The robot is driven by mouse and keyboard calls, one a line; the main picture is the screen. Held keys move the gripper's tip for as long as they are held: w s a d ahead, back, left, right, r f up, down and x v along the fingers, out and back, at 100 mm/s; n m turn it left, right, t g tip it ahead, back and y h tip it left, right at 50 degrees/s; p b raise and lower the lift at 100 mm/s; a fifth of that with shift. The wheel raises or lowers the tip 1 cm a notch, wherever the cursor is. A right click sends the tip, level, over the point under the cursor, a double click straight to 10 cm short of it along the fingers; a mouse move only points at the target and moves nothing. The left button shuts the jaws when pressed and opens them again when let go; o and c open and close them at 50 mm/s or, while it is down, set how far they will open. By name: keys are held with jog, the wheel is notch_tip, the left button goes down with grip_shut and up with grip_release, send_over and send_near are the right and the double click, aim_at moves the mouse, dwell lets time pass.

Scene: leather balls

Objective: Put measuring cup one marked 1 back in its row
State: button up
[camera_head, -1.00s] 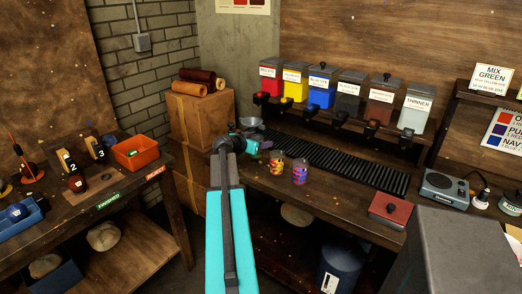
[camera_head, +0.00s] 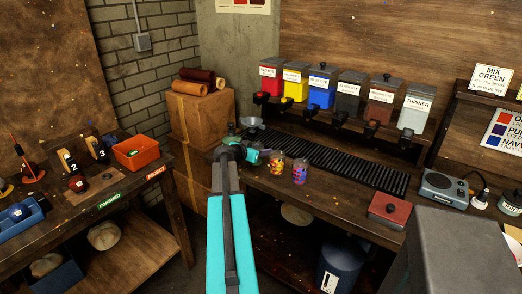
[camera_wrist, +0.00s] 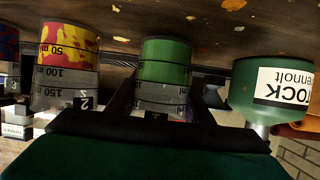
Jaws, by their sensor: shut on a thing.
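In the wrist view, which is upside down, a grey measuring cup with a green band (camera_wrist: 165,62) stands between the two dark fingers of my gripper (camera_wrist: 160,103). In the head view my gripper (camera_head: 257,154) is left of these two cups, and the held cup is mostly hidden.
A green container labelled STOCK (camera_wrist: 262,88) is close beside the gripper. Dye dispensers (camera_head: 321,90) line the back. A red box (camera_head: 387,209) sits near the front edge.

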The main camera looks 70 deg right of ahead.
jog(key=shift+f, duration=0.15)
jog(key=o, duration=1.2)
jog(key=shift+r, duration=0.2)
jog(key=shift+a, duration=0.25)
jog(key=b+v, duration=0.2)
jog(key=v, duration=0.9)
jog(key=shift+w+a+r, duration=0.2)
